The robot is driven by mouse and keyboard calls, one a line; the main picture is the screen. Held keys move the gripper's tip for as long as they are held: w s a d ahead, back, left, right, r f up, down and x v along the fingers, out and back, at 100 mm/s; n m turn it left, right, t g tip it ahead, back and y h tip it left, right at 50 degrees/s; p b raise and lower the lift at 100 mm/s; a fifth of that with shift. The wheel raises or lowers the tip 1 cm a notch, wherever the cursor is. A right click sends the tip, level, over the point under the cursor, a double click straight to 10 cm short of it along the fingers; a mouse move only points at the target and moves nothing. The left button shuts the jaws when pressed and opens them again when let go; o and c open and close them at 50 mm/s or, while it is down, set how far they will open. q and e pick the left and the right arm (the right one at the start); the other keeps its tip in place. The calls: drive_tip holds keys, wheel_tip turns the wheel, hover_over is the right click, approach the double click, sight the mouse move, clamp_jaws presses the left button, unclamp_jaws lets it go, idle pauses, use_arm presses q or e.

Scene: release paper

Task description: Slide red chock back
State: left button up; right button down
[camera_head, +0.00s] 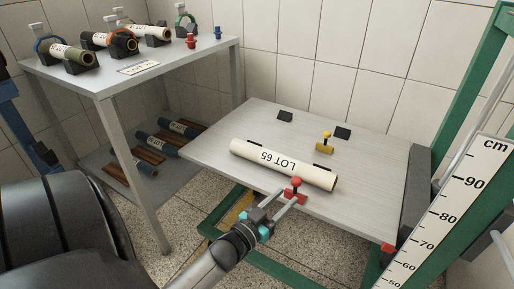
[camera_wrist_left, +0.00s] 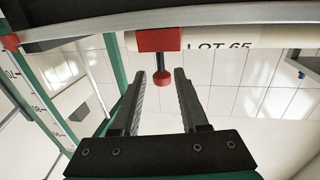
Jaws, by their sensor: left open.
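The red chock (camera_head: 295,196), with a round red knob on top, sits on the grey table (camera_head: 225,125) against the near side of the white paper roll marked LOT 65 (camera_head: 270,160), near its right end. My left gripper (camera_head: 290,198) is open, with its fingers at the chock. In the left wrist view the red chock (camera_wrist_left: 158,40) touches or nearly touches the roll (camera_wrist_left: 225,40), and its knob hangs between the open fingertips (camera_wrist_left: 165,75). Whether the fingers touch the knob I cannot tell. My right gripper is not in view.
A yellow chock (camera_head: 325,145) stands behind the roll, with dark pads (camera_head: 285,116) and (camera_head: 342,132) farther back. A dark raised edge (camera_head: 415,190) and a cm scale (camera_head: 465,205) are at right. A higher table (camera_head: 110,78) with rolls stands at left.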

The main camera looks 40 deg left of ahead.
use_arm(q)
drive_tip(key=s+p, duration=0.2)
drive_tip(key=s, duration=0.9)
drive_tip(key=shift+s+d+p, duration=0.2)
drive_tip(key=shift+d+p, duration=0.05)
drive_tip(key=shift+p, duration=0.15)
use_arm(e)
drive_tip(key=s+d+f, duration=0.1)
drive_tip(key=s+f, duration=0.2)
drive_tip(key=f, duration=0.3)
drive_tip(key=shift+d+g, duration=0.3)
use_arm(q)
drive_tip(key=s+d+f+g+p, duration=0.2)
drive_tip(key=s+f+g, duration=0.15)
drive_tip(key=f, duration=0.55)
drive_tip(key=s+d+f+g+p, duration=0.15)
drive_tip(key=f+g, duration=0.25)
drive_tip(key=f, duration=0.6)
drive_tip(key=s+d+f+m+g+p, duration=0.2)
drive_tip(key=s+f+g, duration=0.6)
drive_tip(key=s, duration=0.7)
wheel_tip(320, 180, down, 2)
drive_tip(key=shift+s+d+f+m, duration=0.1)
drive_tip(key=shift+s+d+m, duration=0.15)
drive_tip(key=shift+d+m, duration=0.25)
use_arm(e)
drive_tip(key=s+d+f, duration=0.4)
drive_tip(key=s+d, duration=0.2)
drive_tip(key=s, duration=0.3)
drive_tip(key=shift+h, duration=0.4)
